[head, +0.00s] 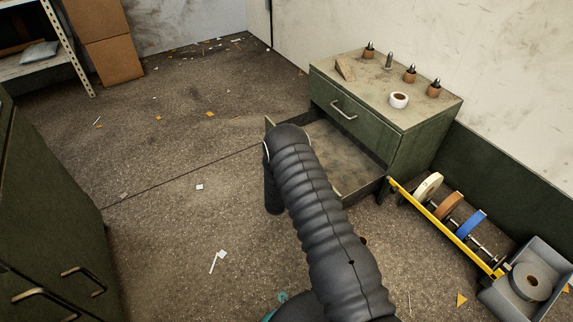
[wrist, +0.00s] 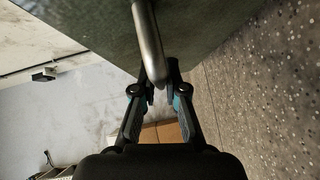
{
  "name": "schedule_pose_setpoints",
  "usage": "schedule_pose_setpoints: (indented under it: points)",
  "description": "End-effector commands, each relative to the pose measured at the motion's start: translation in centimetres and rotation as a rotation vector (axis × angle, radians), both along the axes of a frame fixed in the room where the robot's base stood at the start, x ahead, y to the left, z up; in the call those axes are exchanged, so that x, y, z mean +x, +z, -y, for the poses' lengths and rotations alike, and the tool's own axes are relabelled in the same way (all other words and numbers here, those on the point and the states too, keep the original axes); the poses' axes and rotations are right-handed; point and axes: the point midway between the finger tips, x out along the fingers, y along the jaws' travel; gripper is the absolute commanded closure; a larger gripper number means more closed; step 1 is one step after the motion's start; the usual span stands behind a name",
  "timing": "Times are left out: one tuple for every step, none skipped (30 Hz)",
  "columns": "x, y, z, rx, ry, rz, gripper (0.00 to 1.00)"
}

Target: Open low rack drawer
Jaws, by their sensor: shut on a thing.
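The low green rack (head: 425,135) stands against the wall, right of centre in the head view. Its lower drawer (head: 362,190) is pulled out, and its bare, empty-looking inside shows. The upper drawer (head: 335,105) is closed. In the wrist view the green drawer front (wrist: 215,25) fills the top, with its metal bar handle (wrist: 150,45) running down to my gripper (wrist: 160,92). My gripper is shut on this handle. In the head view my arm hides my gripper and the lower handle.
Small tools, a wooden wedge and a white roll (head: 399,100) stand on the rack top. A yellow-railed holder with tape rolls (head: 450,206) and a grey bin (head: 528,290) lie at the right. A green cabinet (head: 45,215) stands at the left. Floor between is open, with scattered scraps.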

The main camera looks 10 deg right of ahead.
Motion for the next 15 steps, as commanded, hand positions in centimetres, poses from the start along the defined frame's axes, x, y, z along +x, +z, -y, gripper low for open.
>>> schedule_pose_setpoints:
  points:
    - [-0.02, -0.03, 0.00, 0.000, -0.001, -0.001, 1.00]
    - [-0.01, -0.03, -0.01, 0.000, -0.001, -0.001, 1.00]
    - [-0.02, -0.03, -0.02, 0.000, -0.001, -0.001, 1.00]
    - [-0.01, -0.02, -0.03, 0.000, -0.001, -0.001, 1.00]
    - [-0.02, -0.02, -0.04, 0.000, 0.000, -0.001, 1.00]
    - [-0.01, -0.03, -0.06, 0.000, 0.000, -0.001, 1.00]
    - [-0.02, -0.03, -0.08, 0.000, 0.000, -0.001, 0.86]
    - [-0.01, -0.02, -0.09, 0.000, 0.000, -0.001, 0.79]
    - [-0.02, -0.03, -0.10, 0.000, 0.000, -0.001, 0.69]
    - [-0.01, -0.03, -0.12, 0.000, 0.001, -0.001, 0.63]
    - [-0.01, -0.02, -0.20, 0.000, 0.001, -0.001, 0.63]
    - [-0.01, -0.02, -0.23, 0.001, 0.002, -0.001, 0.63]
    - [0.00, -0.02, -0.24, 0.001, 0.002, -0.001, 0.63]
    - [0.00, -0.02, -0.24, 0.001, 0.002, -0.001, 0.63]
    - [-0.01, -0.02, -0.23, 0.001, 0.002, -0.001, 0.63]
